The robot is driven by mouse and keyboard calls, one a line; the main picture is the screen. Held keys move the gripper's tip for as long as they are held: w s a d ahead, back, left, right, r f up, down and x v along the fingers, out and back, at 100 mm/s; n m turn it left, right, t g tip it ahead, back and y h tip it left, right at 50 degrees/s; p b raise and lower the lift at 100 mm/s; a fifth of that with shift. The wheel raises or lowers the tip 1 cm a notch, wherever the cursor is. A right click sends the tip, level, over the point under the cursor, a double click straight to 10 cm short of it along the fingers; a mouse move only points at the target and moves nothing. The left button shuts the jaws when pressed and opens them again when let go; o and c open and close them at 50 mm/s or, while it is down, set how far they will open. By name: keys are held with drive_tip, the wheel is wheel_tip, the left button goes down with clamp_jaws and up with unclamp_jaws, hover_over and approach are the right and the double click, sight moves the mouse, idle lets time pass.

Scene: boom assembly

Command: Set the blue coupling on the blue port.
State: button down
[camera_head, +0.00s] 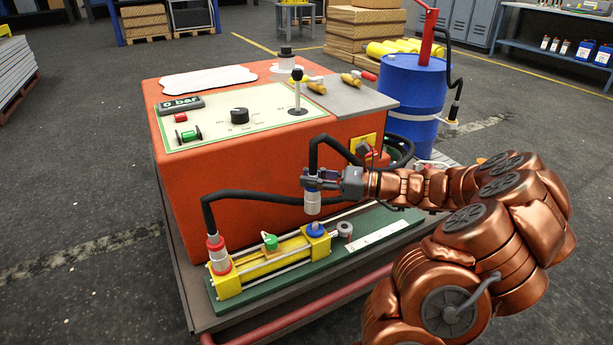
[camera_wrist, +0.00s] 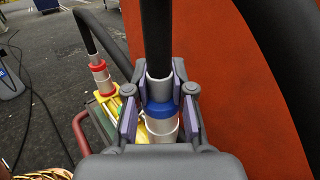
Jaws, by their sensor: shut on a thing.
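The blue coupling (camera_head: 312,203) is a silver cylinder with a blue band, on the end of a black hose. It hangs upright in my gripper (camera_head: 314,184), whose fingers are shut on it. The wrist view shows its blue band (camera_wrist: 160,109) between the finger pads of my gripper (camera_wrist: 158,100). The blue port (camera_head: 316,230) is on the right end block of the yellow cylinder (camera_head: 270,258). In the head view the coupling is just above the port, with a small visible gap. In the wrist view the port is hidden behind the coupling and gripper.
A red-banded coupling (camera_head: 218,256) with its hose stands on the cylinder's left end. A green knob (camera_head: 269,242) sits between the ends. The orange power unit (camera_head: 240,165) rises close behind. A grey round part (camera_head: 344,230) lies right of the blue port.

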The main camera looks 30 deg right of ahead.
sight(316, 200)
drive_tip(key=shift+d+f, duration=0.15)
drive_tip(key=shift+d, duration=0.2)
drive_tip(key=shift+d+f+b, duration=0.1)
drive_tip(key=shift+f+b, duration=0.5)
drive_tip(key=shift+b, duration=0.1)
wheel_tip(316, 200, down, 4)
drive_tip(key=b, duration=0.4)
drive_tip(key=shift+f+b, duration=0.25)
drive_tip(key=shift+b, duration=0.1)
drive_tip(key=shift+s+r+p, duration=0.1)
drive_tip(key=shift+r+p, duration=0.05)
drive_tip(key=shift+p, duration=1.2)
drive_tip(key=shift+f, duration=0.7)
idle(0.7)
drive_tip(key=c, duration=1.3)
unclamp_jaws()
drive_tip(key=shift+d, duration=0.1)
